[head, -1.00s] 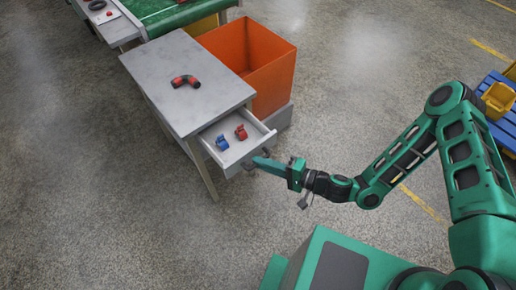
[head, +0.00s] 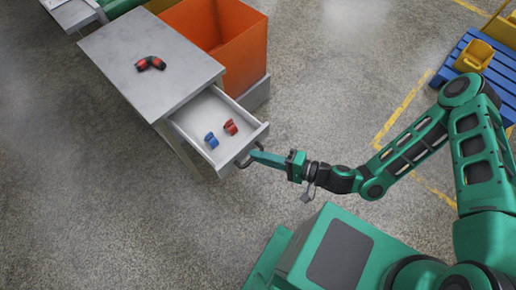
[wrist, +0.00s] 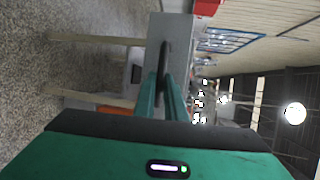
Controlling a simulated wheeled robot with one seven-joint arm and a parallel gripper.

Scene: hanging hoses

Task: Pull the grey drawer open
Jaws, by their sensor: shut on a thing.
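The grey drawer (head: 192,115) stands well out from the grey table (head: 140,62) in the head view. A blue piece (head: 211,140) and a red piece (head: 231,127) lie inside it. My gripper (head: 254,155) is at the drawer's front, shut on the dark drawer handle (head: 242,162). In the wrist view the two green fingers (wrist: 163,85) close around the dark handle bar (wrist: 164,60). The fingertips partly hide the handle in the head view.
A black and red hose elbow (head: 150,63) lies on the tabletop. An orange bin (head: 222,40) stands behind the table. A blue pallet (head: 490,72) with a yellow bin (head: 474,58) is at the right. The floor left of the drawer is clear.

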